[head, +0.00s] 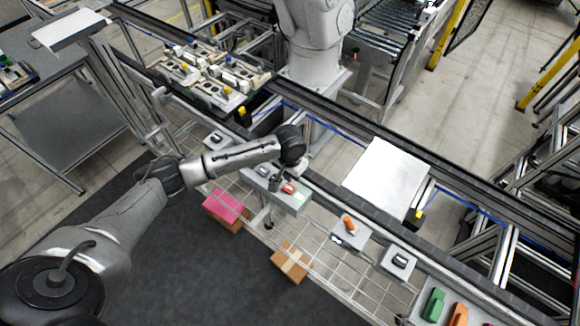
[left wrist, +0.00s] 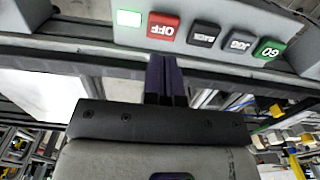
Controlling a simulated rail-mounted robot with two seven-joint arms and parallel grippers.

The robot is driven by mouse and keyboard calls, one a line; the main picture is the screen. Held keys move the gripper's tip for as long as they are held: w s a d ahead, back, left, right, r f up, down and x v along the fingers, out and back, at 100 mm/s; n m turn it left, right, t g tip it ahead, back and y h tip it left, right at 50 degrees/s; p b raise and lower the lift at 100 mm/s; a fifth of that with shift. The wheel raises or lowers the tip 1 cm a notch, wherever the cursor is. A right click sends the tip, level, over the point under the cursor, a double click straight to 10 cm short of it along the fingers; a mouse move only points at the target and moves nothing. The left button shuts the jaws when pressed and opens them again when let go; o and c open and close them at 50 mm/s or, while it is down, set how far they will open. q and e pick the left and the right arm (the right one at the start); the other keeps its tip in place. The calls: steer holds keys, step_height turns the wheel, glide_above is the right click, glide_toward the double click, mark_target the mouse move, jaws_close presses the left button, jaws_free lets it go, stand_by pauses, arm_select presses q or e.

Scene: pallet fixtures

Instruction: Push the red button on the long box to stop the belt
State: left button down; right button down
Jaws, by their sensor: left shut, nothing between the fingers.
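The long grey box (head: 292,203) sits on the near rail of the belt frame, in the middle of the head view. In the left wrist view the long box (left wrist: 222,20) carries a lit green lamp (left wrist: 129,18), the red OFF button (left wrist: 163,26), a black BACK button (left wrist: 203,35), a grey JOG button (left wrist: 239,42) and a green GO button (left wrist: 269,50). The red button also shows in the head view (head: 288,188). My left gripper (head: 276,187) is shut and empty, its fingertips (left wrist: 164,58) close to the red button. I cannot tell whether they touch. My right gripper is out of view.
Smaller boxes on the rail hold an orange knob (head: 349,224) and a dark switch (head: 400,262). A white panel (head: 388,178) lies across the belt frame. A wire rack hangs below with cardboard boxes (head: 290,263).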

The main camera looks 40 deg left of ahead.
mark_target(290, 188)
arm_select(q)
steer(key=shift+f, duration=3.05)
